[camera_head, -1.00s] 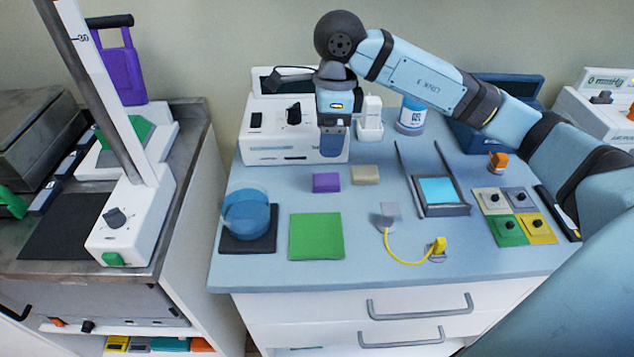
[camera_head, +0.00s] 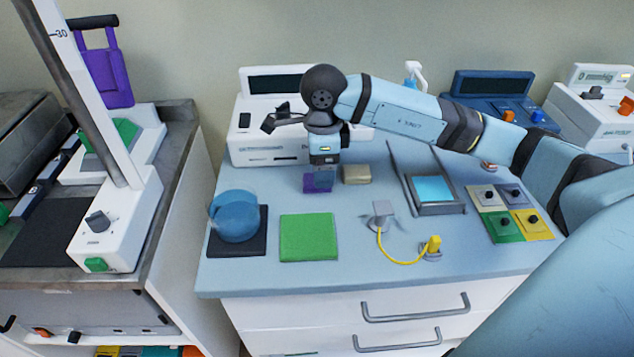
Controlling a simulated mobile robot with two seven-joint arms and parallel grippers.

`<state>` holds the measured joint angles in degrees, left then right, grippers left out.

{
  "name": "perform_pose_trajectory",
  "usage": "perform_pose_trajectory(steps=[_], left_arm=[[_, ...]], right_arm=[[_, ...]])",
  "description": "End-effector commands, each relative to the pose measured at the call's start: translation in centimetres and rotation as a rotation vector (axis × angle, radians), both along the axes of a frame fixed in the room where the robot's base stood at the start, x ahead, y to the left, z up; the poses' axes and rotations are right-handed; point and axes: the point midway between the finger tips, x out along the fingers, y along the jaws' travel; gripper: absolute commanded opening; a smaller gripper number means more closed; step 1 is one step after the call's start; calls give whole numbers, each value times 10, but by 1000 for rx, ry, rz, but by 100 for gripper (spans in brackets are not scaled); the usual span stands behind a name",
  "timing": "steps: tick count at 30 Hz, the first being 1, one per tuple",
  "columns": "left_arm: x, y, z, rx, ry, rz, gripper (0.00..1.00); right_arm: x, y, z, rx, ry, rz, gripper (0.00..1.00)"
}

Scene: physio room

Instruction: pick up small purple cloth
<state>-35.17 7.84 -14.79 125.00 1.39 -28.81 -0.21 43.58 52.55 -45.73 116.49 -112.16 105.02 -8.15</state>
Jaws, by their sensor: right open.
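The small purple cloth (camera_head: 309,184) lies folded on the blue-grey counter (camera_head: 340,280), in front of the white device. My right gripper (camera_head: 322,184) points down right at the cloth and covers part of it. Its jaws are open. The fingertips overlap the cloth in this view; I cannot tell whether they touch it. My left gripper is not in view.
A beige cloth (camera_head: 357,174) lies close to the right of the purple one. A white device (camera_head: 258,150) stands behind. A yellow cable (camera_head: 398,262) lies at front right.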

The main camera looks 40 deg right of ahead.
Motion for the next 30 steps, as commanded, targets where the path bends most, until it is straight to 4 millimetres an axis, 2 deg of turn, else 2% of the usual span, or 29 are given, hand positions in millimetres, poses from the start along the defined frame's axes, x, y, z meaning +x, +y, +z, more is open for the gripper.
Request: perform_pose_trajectory(steps=[3,6,13,14,18,21,30], left_arm=[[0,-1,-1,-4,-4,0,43],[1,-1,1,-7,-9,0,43],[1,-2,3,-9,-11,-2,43],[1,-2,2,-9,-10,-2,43],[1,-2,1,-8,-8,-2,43],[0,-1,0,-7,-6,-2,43],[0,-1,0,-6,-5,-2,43]], right_arm=[[0,4,-22,1,4,-1,78],[0,3,-34,1,3,-1,78],[0,3,-36,1,0,0,78],[0,3,-36,1,0,0,75],[0,3,-36,1,0,0,43],[0,3,-36,1,0,0,24],[0,3,-34,1,-1,0,24]])
